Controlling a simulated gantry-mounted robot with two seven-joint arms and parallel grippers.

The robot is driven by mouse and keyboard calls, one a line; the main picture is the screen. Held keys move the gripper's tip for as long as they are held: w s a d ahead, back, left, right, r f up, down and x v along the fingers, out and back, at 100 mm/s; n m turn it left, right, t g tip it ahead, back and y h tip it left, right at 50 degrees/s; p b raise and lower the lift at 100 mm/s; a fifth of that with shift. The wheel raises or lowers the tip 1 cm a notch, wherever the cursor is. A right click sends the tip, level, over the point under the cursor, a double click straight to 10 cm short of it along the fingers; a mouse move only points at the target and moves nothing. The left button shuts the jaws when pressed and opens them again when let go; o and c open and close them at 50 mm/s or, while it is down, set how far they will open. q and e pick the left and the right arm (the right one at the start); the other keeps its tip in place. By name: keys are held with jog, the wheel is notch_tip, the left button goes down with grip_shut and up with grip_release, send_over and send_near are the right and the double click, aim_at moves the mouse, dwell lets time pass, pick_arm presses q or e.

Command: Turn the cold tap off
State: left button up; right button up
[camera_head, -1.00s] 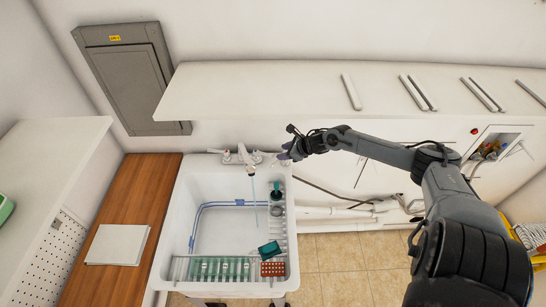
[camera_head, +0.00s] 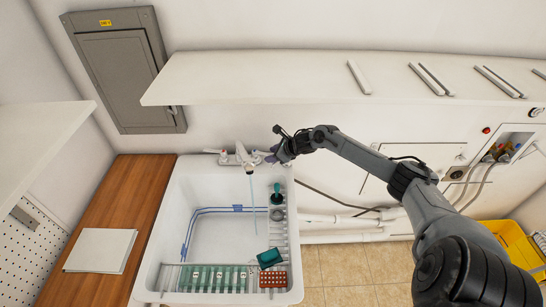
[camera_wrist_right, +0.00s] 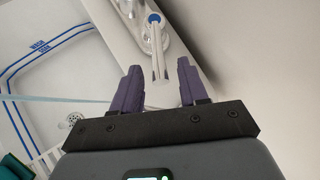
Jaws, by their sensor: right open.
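The cold tap (camera_wrist_right: 152,42) has a blue-marked cap and a pale lever in the right wrist view. My right gripper (camera_wrist_right: 159,68) is open, with one purple finger on each side of the lever's end. I see no clear contact between fingers and lever. In the head view my right gripper (camera_head: 271,158) is at the right of the faucet (camera_head: 243,156) and largely hides the cold tap. A thin stream of water (camera_head: 253,192) runs from the spout into the white sink (camera_head: 165,225). My left gripper is not in view.
The other tap handle (camera_head: 223,156) is left of the spout. A rack with a teal block (camera_head: 270,258) and a red holder (camera_head: 272,281) lines the sink's front and right. A white shelf (camera_head: 300,80) overhangs behind. A wooden counter (camera_head: 110,210) is at left.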

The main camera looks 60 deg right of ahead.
grip_shut()
dwell(0.3)
jog(key=shift+d, duration=0.1)
